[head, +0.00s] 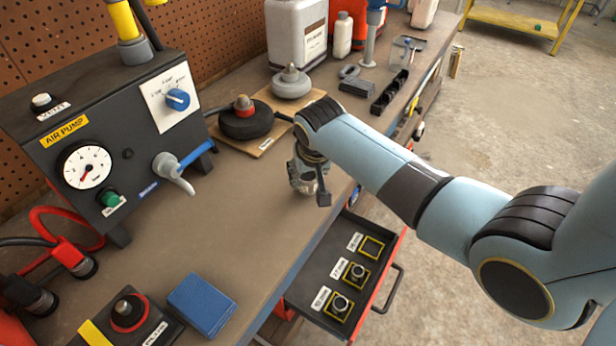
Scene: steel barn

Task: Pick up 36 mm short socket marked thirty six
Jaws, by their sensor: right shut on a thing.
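My right gripper (322,196) is over the workbench near its front edge, seen from above and partly hidden by its own wrist. It is shut on a shiny metal piece (302,180) that looks like a socket; its marking cannot be read. In the open drawer (312,268) below, two metal sockets, the middle one (357,271) and the near one (340,304), sit in yellow-outlined places with white labels. The labels are too small to read surely. My left gripper is not in view.
An air pump box (125,150) with gauge and knobs stands at the left. A black round part (246,122) on a board, a grey part (291,83) and containers (297,32) stand behind the gripper. A blue box (202,305) lies in front. The bench middle (225,220) is clear.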

